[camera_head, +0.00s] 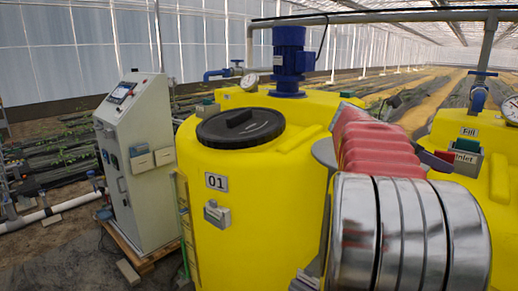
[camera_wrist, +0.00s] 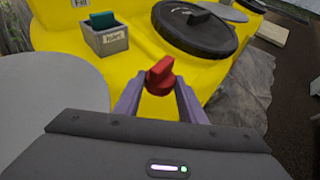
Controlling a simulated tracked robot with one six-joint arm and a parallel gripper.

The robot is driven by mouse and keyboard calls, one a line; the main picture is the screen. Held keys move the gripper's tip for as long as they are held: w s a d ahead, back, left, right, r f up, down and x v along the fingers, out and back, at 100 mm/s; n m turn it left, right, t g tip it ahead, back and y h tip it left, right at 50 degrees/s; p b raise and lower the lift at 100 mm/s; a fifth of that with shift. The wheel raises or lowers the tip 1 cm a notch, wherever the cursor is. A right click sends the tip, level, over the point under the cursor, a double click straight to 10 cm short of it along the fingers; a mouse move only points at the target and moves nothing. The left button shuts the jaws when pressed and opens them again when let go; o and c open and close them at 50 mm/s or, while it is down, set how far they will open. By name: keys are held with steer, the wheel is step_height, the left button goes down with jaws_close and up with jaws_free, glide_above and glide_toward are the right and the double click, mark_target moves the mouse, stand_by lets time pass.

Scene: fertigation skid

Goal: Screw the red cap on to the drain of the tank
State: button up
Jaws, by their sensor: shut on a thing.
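In the wrist view my gripper (camera_wrist: 160,98) is shut on the red cap (camera_wrist: 160,75), with a finger on each side of it. The cap's raised grip bar shows above the fingers, and yellow tank surface lies behind it. In the head view a yellow tank (camera_head: 255,225) marked 01 stands in the middle with a black lid (camera_head: 240,127). I see no drain that I can identify in either view.
A blue motor (camera_head: 290,60) stands on tank 01. A second yellow tank (camera_head: 480,190) stands at the right, with a labelled grey holder (camera_head: 466,160). A control cabinet (camera_head: 140,165) is at the left. The wrist view shows a grey holder with a teal block (camera_wrist: 107,38).

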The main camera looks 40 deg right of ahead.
steer(key=w+a+f+n+t+y, duration=0.2)
steer(key=w+a+f+n+t, duration=0.5)
steer(key=a, duration=1.2)
steer(key=w+a+f+n+t+y, duration=0.2)
steer(key=w+a+f+n+t, duration=0.5)
steer(key=w+a+f, duration=0.8)
steer(key=w+a+f+n+t+y, duration=0.3)
steer(key=w+a+f+n+t, duration=0.3)
steer(key=w+a+f, duration=0.6)
steer(key=w+a+n, duration=0.1)
steer(key=w+a, duration=0.1)
steer(key=a, duration=0.9)
steer(key=shift+w+n+t, duration=0.4)
steer(key=shift+r, duration=0.1)
step_height(320, 180, down, 6)
steer(key=s, duration=0.1)
steer(key=shift+s, duration=0.3)
steer(key=shift+r, duration=0.15)
